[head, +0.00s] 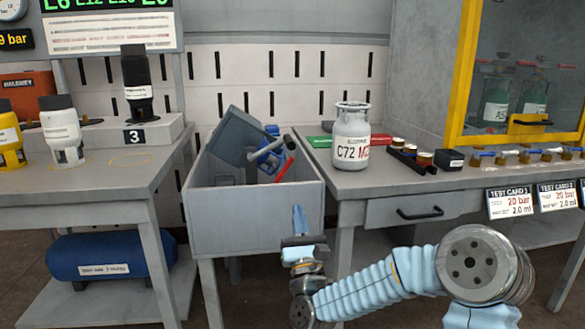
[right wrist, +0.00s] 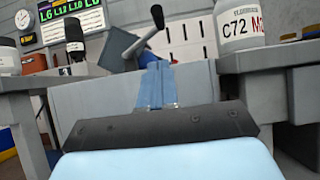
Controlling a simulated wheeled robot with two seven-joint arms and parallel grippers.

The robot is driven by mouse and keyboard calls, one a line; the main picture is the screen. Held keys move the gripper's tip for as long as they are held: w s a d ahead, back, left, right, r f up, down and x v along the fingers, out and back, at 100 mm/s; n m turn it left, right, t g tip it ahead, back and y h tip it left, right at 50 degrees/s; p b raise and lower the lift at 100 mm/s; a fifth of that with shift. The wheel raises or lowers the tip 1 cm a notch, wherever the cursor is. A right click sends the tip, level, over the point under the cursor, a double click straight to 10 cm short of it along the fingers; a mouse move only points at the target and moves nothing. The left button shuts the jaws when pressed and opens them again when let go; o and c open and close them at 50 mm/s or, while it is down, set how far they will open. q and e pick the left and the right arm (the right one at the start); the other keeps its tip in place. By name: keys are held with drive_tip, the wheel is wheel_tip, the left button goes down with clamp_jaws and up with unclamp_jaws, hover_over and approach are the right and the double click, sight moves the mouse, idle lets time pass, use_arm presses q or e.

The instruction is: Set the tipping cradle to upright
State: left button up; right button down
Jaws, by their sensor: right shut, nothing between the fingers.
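The tipping cradle (head: 243,140) shows in the head view as a tilted grey plate inside a grey open-topped housing (head: 255,215) between two benches. Blue parts (head: 268,158), a lever with a dark knob (head: 273,148) and a red bar (head: 285,170) sit beside the plate. In the right wrist view the lever (right wrist: 143,42) slants up to a black knob, beyond my fingertips. My right gripper (head: 299,218) is shut and empty, pointing up in front of the housing's front wall. Its blue fingers (right wrist: 155,85) lie together in the right wrist view. My left gripper is not in view.
A white cylinder marked C72 (head: 351,140) stands on the right bench near the housing. A black rack (head: 408,160) with brass fittings is beside it. A drawer handle (head: 420,213) projects from that bench. The left bench (head: 90,177) carries several cylinders.

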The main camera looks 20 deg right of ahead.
drive_tip(key=s+r+p+x, duration=0.1)
drive_tip(key=r+p+x, duration=0.1)
drive_tip(key=x, duration=1)
drive_tip(key=shift+a+r+p, duration=0.15)
drive_tip(key=shift+r+p, duration=0.25)
drive_tip(key=shift+p, duration=0.35)
drive_tip(key=shift+r+n+y+b, duration=0.2)
drive_tip(key=shift+n+y+b, duration=0.2)
drive_tip(key=shift+n, duration=0.3)
